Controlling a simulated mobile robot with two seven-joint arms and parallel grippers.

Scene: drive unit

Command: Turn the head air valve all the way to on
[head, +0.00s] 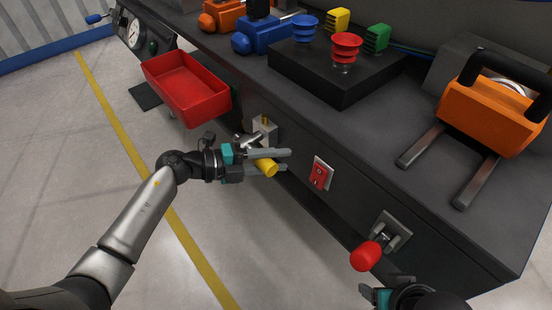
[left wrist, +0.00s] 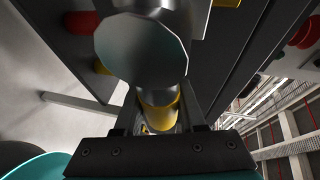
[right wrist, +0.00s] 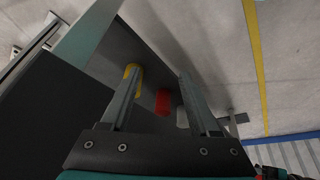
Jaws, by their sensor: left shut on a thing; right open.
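The air valve (head: 264,127) is a metal body on the front face of the dark bench, with a yellow-gripped handle (head: 266,167). My left gripper (head: 283,160) is shut on the yellow handle; its fingers lie along both sides of it. In the left wrist view the yellow handle (left wrist: 158,108) sits between the fingers, with a large metal cylinder (left wrist: 145,45) in front. My right gripper (head: 375,294) is low at the bottom edge of the head view, mostly cut off. In the right wrist view its fingers (right wrist: 155,88) are apart and open.
A red rocker switch (head: 320,174) and a red-knobbed lever (head: 366,256) are on the bench front, right of the valve. A red tray (head: 187,87) is to the left. An orange unit with a black handle (head: 492,110) and a black block (head: 340,75) stand on top.

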